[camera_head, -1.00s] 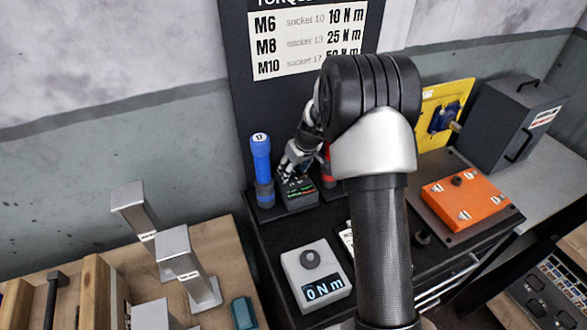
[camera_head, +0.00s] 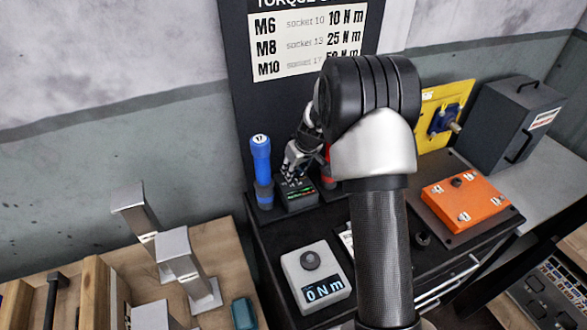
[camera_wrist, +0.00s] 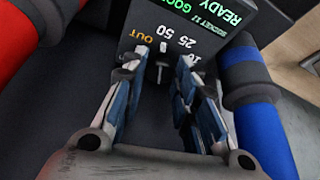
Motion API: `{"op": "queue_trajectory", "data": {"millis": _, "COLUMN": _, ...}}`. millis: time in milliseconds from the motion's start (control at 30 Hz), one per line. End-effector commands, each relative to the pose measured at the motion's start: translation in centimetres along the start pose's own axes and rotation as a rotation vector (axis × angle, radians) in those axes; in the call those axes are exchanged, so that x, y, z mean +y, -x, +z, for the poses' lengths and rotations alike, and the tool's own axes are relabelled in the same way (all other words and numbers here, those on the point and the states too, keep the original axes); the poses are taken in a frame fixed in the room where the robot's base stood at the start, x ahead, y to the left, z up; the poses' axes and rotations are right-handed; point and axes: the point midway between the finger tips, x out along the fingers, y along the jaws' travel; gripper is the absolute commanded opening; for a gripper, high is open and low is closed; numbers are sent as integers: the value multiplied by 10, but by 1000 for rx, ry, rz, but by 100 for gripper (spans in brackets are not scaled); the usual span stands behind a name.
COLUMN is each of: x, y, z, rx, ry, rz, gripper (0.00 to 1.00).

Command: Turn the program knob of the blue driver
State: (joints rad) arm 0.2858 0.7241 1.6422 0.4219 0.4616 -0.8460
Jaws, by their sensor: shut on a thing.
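The blue driver (camera_head: 262,168), marked 17, stands upright at the back left of the black bench. It also shows at the right of the wrist view (camera_wrist: 250,90). Beside it sits a small black control box (camera_head: 299,199) with a green-lit display. In the wrist view the box (camera_wrist: 200,15) appears upside down, reading READY, OUT, 25 and 50. My gripper (camera_head: 288,176) is down at the box. In the wrist view my gripper (camera_wrist: 167,62) has a finger on each side of the program knob (camera_wrist: 161,70) and is shut on it. The fingers partly hide the knob.
A red driver (camera_wrist: 22,35) stands close on the other side of my gripper. A grey torque tester (camera_head: 316,278) reading 0 N m sits in front. An orange block (camera_head: 465,198) lies at the right. Metal posts (camera_head: 183,262) stand at the left.

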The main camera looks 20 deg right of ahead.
Motion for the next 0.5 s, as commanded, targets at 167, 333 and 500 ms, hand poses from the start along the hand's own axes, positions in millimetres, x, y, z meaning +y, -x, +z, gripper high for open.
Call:
{"op": "queue_trajectory", "data": {"millis": 167, "x": -1, "y": 2, "z": 0, "rx": -2, "ry": -31, "rz": 13, "gripper": 3}}
{"op": "queue_trajectory", "data": {"millis": 333, "x": -2, "y": 3, "z": -1, "rx": -3, "ry": -106, "rz": 44, "gripper": 3}}
{"op": "queue_trajectory", "data": {"millis": 500, "x": -4, "y": 5, "z": -2, "rx": -4, "ry": -204, "rz": 85, "gripper": 3}}
